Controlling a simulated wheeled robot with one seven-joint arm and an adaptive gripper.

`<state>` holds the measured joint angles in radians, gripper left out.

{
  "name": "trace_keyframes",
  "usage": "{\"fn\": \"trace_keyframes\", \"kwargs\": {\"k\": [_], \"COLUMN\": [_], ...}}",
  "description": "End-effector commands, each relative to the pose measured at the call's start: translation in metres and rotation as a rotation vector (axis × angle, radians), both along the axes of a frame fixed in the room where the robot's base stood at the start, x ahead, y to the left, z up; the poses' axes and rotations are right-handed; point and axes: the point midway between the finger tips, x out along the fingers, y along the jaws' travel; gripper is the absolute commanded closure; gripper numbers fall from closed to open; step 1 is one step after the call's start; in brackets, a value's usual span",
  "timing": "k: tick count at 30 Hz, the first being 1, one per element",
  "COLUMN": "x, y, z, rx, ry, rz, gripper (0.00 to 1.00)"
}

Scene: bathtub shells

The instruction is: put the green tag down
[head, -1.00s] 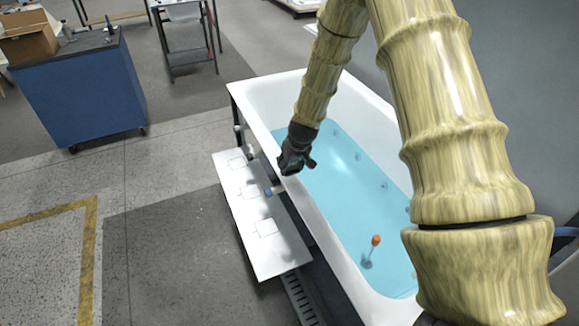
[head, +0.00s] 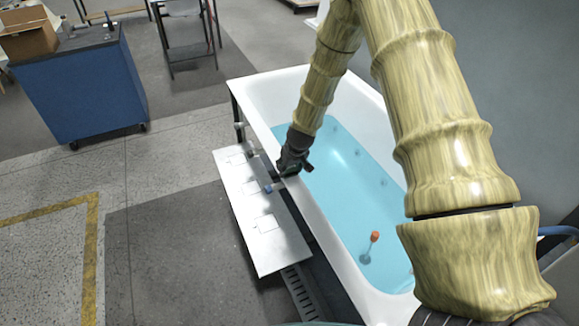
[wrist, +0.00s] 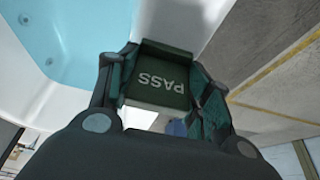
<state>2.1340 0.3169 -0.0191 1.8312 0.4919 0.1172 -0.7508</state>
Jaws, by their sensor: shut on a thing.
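The green tag (wrist: 160,78) shows in the wrist view as a dark green square plate lettered PASS. It is between the two fingers of my gripper (wrist: 160,95), which is shut on it. In the head view my gripper (head: 287,172) is over the near long rim of the white bathtub (head: 262,116), close to the white shelf (head: 262,235) beside it. The tag cannot be made out in the head view. The shelf bears several outlined white squares and a small blue thing (head: 268,188), close by my gripper.
The tub holds blue water (head: 345,190) with an orange-topped float (head: 375,237) in it. A blue cabinet (head: 85,95) with a cardboard box (head: 28,35) stands at the back left. The grey floor left of the shelf is clear.

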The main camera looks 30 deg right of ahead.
Motion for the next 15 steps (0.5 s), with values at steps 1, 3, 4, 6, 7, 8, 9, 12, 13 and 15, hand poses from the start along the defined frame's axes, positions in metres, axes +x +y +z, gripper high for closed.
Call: {"fn": "trace_keyframes", "kwargs": {"k": [1,3,4,6,7,8,9,12,13,15], "x": [0.0,0.0,0.0,-0.0001,0.0,0.0,-0.0001,-0.0001,-0.0001,0.0], "y": [0.0,0.0001,0.0001,0.0,0.0,0.0001,0.0001,0.0001,0.0001,0.0001], "z": [-0.001,-0.0007,-0.0007,-0.0007,-0.0007,-0.0007,-0.0006,-0.0006,-0.0004,0.0016], "rx": [0.0,0.0,0.0,0.0,0.0,0.0,0.0,0.0,0.0,0.0], "ry": [0.0,0.0,0.0,0.0,0.0,0.0,0.0,0.0,0.0,0.0], "rz": [0.0,0.0,0.0,0.0,0.0,0.0,0.0,0.0,0.0,0.0], "gripper": [0.47,0.34,0.29,0.29,0.29,0.29,0.29,0.29,0.29,0.29]}}
